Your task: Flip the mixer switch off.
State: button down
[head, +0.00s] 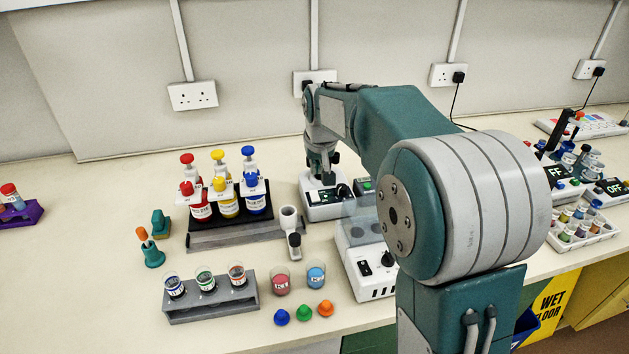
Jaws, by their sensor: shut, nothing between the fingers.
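My gripper (327,178) points down, shut and empty, over a small white unit (325,211) with dark controls on its top, behind the middle of the bench. Its fingertips are close to that unit; I cannot tell whether they touch it. A second white unit (374,291) stands nearer, partly behind my arm. It has a black rocker switch (364,268) and a black knob (388,259) on its front. No readable label shows which unit is the mixer, and the position of either switch is too small to read.
A rack of red, yellow and blue dropper bottles (228,206) stands left of the gripper. A grey rack of small beakers (212,305), a red beaker (281,279) and a blue beaker (316,275) stand in front. My arm hides the bench's right middle. Wall sockets (193,96) line the back.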

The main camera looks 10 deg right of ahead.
aim_at(314, 192)
jog(key=v, duration=0.3)
jog(key=shift+s+r, duration=0.15)
jog(key=shift+r, duration=0.25)
jog(key=w+n, duration=0.1)
jog(key=n, duration=0.5)
jog(key=w+n+g, duration=0.1)
jog(key=n, duration=0.5)
jog(key=w+r+n+g, duration=0.1)
jog(key=w+n, duration=0.1)
jog(key=n, duration=0.4)
jog(key=shift+d, duration=0.2)
jog(key=shift+f, duration=0.15)
jog(key=f, duration=0.4)
jog(key=w+f, duration=0.1)
jog(key=f, duration=0.8)
jog(key=shift+w+f, duration=0.35)
